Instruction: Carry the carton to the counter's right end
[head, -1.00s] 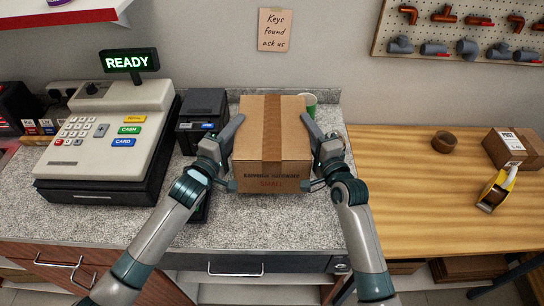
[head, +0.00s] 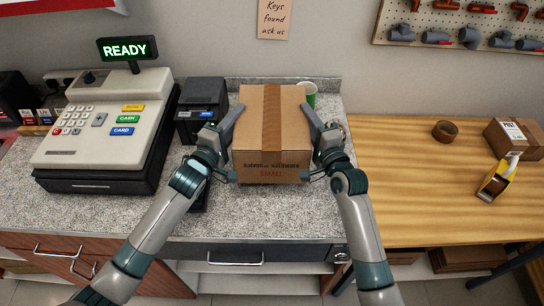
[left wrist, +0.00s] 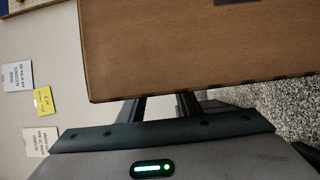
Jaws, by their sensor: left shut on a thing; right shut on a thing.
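The brown carton (head: 271,135) is upright between my two grippers over the granite counter (head: 270,218), near its right end. It also fills the top of the left wrist view (left wrist: 200,45). My left gripper (head: 228,137) is shut on the carton's left side. My right gripper (head: 314,137) is shut on its right side. I cannot tell for sure whether the carton's bottom touches the counter.
A cash register (head: 110,125) and a black printer (head: 201,105) stand left of the carton. The wooden bench (head: 410,190) to the right holds a tape roll (head: 445,130), a tape dispenser (head: 497,181) and a parcel (head: 513,137).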

